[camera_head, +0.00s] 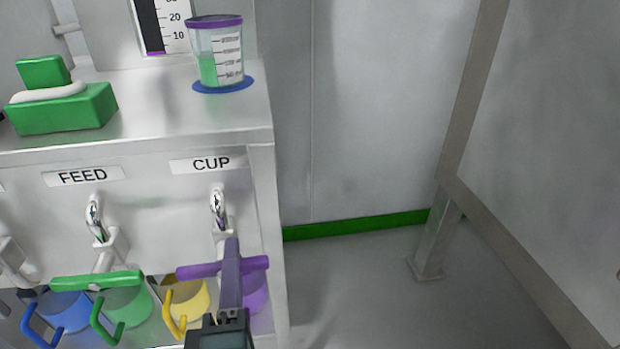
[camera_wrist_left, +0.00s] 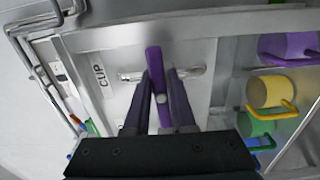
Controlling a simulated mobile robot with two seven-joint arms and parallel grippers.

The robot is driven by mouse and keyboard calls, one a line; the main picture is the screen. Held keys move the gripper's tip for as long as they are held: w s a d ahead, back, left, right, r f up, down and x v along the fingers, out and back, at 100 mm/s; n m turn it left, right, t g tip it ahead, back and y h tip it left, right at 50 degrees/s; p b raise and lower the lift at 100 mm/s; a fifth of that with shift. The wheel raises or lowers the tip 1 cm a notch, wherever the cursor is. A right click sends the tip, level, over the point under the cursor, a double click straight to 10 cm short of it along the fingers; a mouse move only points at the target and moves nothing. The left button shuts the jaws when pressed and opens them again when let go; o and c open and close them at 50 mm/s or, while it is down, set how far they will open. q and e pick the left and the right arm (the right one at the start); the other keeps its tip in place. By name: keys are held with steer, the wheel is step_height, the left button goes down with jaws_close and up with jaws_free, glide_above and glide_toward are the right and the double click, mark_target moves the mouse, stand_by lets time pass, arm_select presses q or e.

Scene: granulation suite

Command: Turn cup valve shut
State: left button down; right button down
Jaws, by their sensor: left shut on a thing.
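The cup valve's purple handle (camera_head: 195,272) lies crosswise, left to right, below the CUP label (camera_head: 211,164) and its metal pipe (camera_head: 219,205). It also shows as a purple bar in the left wrist view (camera_wrist_left: 154,62). My left gripper (camera_head: 232,245) reaches up from below, and its dark purple fingers are shut on the middle of the handle, one on each side (camera_wrist_left: 160,85). The fingers hide part of the handle and valve body. My right gripper is not in view.
The green feed valve handle (camera_head: 75,281) is just left. Below stand blue (camera_head: 68,313), green (camera_head: 130,307), yellow (camera_head: 188,302) and purple (camera_head: 256,293) mugs. A measuring cup (camera_head: 216,55) with green liquid stands on a blue disc above. Floor right of the cabinet is clear.

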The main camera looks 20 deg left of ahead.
arm_select(q)
steer(key=c, duration=0.8)
jaws_free()
steer(key=shift+a, duration=0.1)
steer(key=shift+o, duration=0.2)
steer(key=shift+s, duration=0.15)
steer(key=v, duration=0.9)
steer(key=shift+s+d+p, duration=0.25)
steer(key=shift+s+p, duration=0.1)
